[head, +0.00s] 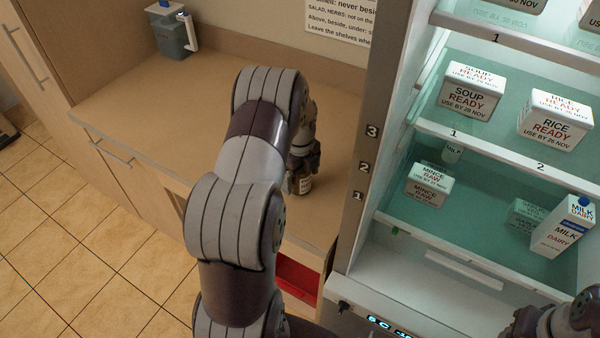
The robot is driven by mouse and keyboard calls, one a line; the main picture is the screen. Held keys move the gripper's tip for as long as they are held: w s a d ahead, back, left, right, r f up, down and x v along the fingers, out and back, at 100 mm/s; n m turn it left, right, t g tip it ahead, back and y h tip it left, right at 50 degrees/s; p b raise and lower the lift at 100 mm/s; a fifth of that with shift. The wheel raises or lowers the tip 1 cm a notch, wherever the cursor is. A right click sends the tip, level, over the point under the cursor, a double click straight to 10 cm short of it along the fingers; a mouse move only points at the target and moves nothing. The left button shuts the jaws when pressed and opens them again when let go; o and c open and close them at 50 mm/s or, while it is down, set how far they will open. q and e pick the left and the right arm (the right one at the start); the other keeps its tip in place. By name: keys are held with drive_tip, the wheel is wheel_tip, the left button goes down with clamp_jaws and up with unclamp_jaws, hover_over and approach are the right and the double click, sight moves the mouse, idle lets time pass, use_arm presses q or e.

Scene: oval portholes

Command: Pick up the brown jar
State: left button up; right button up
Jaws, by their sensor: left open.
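The brown jar (304,185) stands on the wooden counter near its front edge, close to the fridge. Only its lower part with a pale label shows; its top is hidden by my left gripper. My left gripper (303,164) is open and comes down over the jar from above, with its fingers at the jar's upper part. Whether the fingers touch the jar cannot be told. Part of my right arm shows at the bottom right corner, with its dark gripper (520,322) cut off by the frame; its jaws cannot be made out.
The open fridge (378,150) stands right of the counter, its shelves holding soup (470,92), rice (556,120), mince (429,187) and milk (565,228). A blue-lidded container (172,35) stands at the counter's back left. A red drawer (297,275) shows below. The counter's left part is clear.

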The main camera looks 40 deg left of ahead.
use_arm(q)
drive_tip(key=shift+s+r, duration=0.1)
drive_tip(key=c, duration=1.4)
drive_tip(key=shift+r, duration=0.1)
